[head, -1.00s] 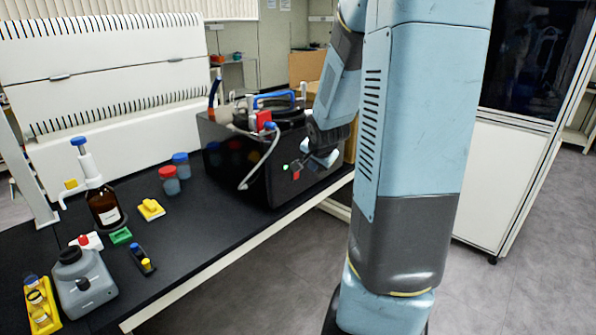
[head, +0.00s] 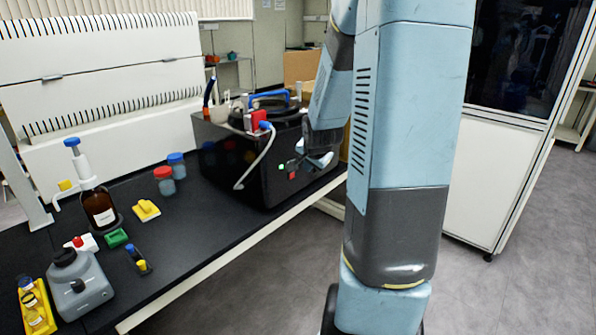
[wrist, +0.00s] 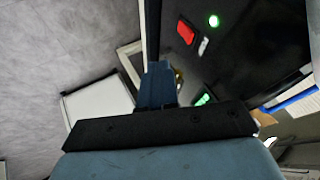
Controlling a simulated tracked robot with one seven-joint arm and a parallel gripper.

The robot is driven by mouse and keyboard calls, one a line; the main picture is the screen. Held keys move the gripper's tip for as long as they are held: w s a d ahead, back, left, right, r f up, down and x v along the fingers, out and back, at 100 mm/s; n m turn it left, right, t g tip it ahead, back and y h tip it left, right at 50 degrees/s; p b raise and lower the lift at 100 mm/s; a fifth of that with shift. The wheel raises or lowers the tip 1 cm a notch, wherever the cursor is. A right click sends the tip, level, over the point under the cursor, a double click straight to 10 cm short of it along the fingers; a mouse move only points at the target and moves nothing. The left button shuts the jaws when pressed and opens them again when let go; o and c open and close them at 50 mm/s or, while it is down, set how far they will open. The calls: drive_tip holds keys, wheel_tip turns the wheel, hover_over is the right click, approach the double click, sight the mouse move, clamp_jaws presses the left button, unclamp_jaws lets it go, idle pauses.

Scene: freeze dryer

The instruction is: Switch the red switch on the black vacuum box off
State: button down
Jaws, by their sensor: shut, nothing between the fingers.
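The black vacuum box (head: 235,180) stands on the dark bench, with a hose and a blue handle on top. On its front panel the red switch (wrist: 186,32) shows in the wrist view, beside a lit green light (wrist: 213,20) and a small pale toggle. In the head view the red switch (head: 292,175) is small and close to the fingers. My gripper (head: 322,160) is in front of the box's panel, shut and empty. In the wrist view its blue fingers (wrist: 158,80) are together, below and left of the red switch. I cannot tell whether they touch the panel.
The bench's front edge (head: 200,268) is close. Floor in front is clear.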

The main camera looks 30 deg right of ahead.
drive_tip(key=shift+w+f, duration=0.4)
drive_tip(key=shift+f, duration=0.1)
drive_tip(key=shift+w+d+f, duration=0.1)
drive_tip(key=shift+w+f, duration=0.8)
drive_tip(key=shift+w, duration=0.45)
drive_tip(key=shift+w+d+f, duration=0.1)
drive_tip(key=shift+w+f, duration=0.8)
drive_tip(key=shift+w, duration=0.5)
drive_tip(key=shift+w+f, duration=0.9)
drive_tip(key=shift+w, duration=0.45)
